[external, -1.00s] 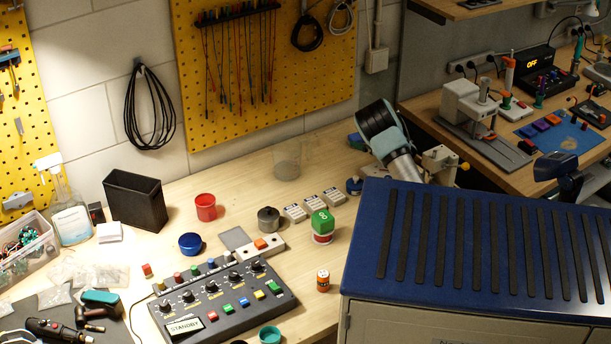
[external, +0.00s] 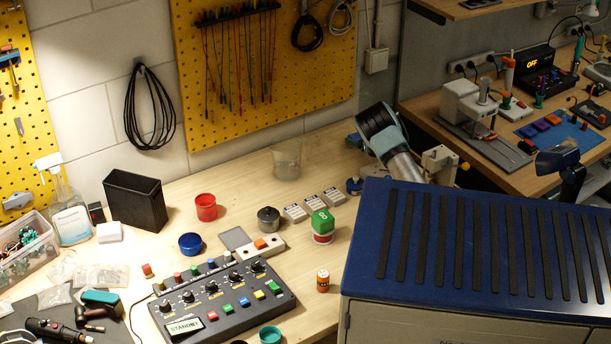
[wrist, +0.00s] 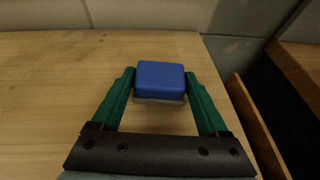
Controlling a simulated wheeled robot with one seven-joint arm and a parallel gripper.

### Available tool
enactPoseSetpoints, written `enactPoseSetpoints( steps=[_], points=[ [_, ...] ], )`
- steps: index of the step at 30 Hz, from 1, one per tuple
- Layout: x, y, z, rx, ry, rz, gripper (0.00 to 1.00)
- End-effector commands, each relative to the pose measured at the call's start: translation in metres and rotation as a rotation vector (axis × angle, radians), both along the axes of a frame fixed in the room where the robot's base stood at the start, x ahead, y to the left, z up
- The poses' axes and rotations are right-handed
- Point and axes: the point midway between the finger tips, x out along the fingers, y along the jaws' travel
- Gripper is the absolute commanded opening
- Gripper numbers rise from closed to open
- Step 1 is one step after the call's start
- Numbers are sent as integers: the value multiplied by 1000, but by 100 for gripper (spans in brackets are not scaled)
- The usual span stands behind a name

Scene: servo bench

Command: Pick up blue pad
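The blue pad (wrist: 160,78) is a small block with a blue top and a paler grey lower layer, seen in the wrist view. My gripper (wrist: 160,84) has two green fingers, one along each side of the pad. Their tips appear to touch its left and right sides, so the gripper looks shut on it. I cannot tell whether the pad rests on the wood or is just clear of it. In the external view my arm reaches down at the bench's far right end, and the gripper and pad are not clearly visible there.
The wooden bench (wrist: 50,75) is bare left of the pad, with a wall behind and its edge close on the right. In the external view, a blue-topped cabinet (external: 364,240) stands in front of my arm. A clear cup (external: 287,163) and white modules (external: 312,202) stand left of it.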

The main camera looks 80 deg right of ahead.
Motion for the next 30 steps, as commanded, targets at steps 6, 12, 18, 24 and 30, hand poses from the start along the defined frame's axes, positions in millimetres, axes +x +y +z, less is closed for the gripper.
enactPoseSetpoints(
  steps=[6, 12, 18, 24, 30],
  points=[
    [0, 0, 0, 0, 0, 0, 49],
    [0, 0, 0, 0, 0, 0, 27],
    [0, 0, 0, 0, 0, 0, 23],
    [1, 0, 13, -2, -2, 0, 23],
    [0, 0, 51, -5, -2, -1, 23]
  ],
)
